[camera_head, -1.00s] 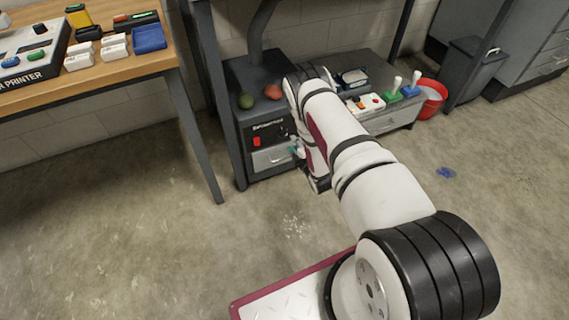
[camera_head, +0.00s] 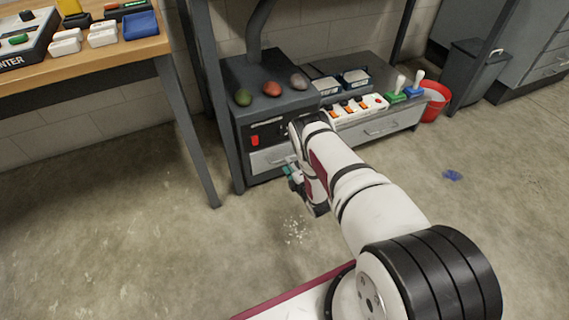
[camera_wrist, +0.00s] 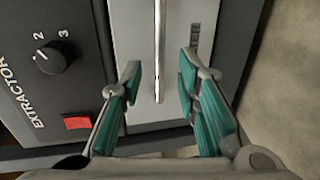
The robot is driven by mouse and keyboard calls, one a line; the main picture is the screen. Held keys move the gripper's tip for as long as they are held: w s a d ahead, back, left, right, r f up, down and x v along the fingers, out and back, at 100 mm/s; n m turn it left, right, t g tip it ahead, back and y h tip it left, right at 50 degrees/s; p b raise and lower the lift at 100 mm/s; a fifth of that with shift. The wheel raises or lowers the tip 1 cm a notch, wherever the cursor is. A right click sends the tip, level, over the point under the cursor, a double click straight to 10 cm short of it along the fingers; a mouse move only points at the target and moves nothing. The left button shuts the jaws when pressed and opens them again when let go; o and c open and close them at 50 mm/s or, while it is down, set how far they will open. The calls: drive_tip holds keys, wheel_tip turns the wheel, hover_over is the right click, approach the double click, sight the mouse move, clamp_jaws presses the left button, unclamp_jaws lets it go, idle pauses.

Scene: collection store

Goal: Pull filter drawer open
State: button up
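The filter drawer (camera_head: 268,160) is the pale panel low on the dark extractor unit (camera_head: 238,122); it looks shut. In the wrist view the drawer front (camera_wrist: 190,15) fills the upper middle, with its thin metal bar handle (camera_wrist: 158,48) running down the picture. My gripper (camera_wrist: 159,80) is open, with teal fingertips on either side of the handle's line. Both tips look apart from the handle, and I cannot tell their depth to it. In the head view my gripper (camera_head: 291,175) is just in front of the drawer, and my arm hides its right part.
A red switch (camera_wrist: 76,123) and a black dial (camera_wrist: 55,57) are on the extractor front. A low grey cabinet (camera_head: 390,126) stands to the right. A table leg (camera_head: 190,130) is at left.

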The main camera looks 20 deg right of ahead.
drive_tip(key=shift+b+x, duration=0.9)
drive_tip(key=shift+x, duration=1.55)
clamp_jaws()
